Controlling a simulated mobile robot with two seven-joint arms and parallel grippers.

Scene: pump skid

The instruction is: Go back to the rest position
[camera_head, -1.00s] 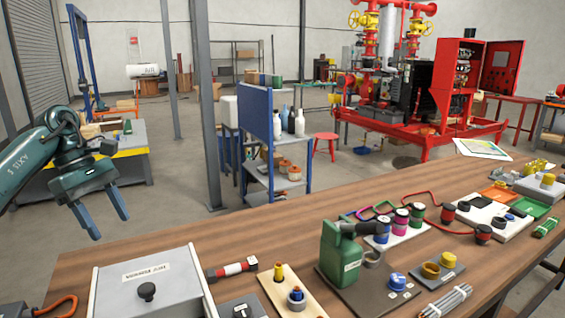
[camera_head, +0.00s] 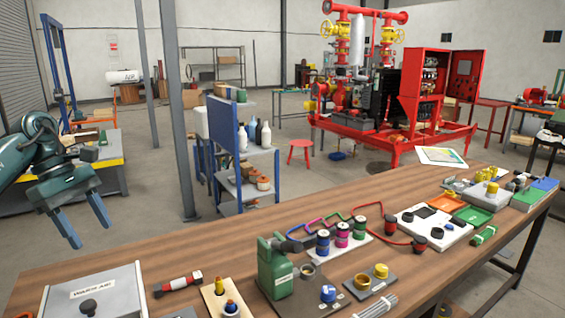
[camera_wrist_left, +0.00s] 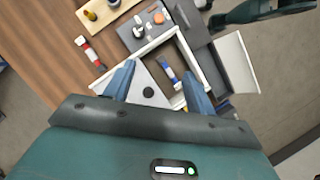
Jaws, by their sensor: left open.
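My left gripper (camera_head: 84,228) hangs in the air at the left of the head view, left of the wooden table's edge and above the grey box's level. Its two blue fingers point down and stand apart with nothing between them. The wrist view shows the same open fingers (camera_wrist_left: 158,88) over the grey-white box, which lies below and apart from them. My right gripper does not show in the head view. A dark arm part enters at the top right of the wrist view, but no fingers can be made out on it.
The red pump skid (camera_head: 395,130) is farther back. Open floor lies left of the table.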

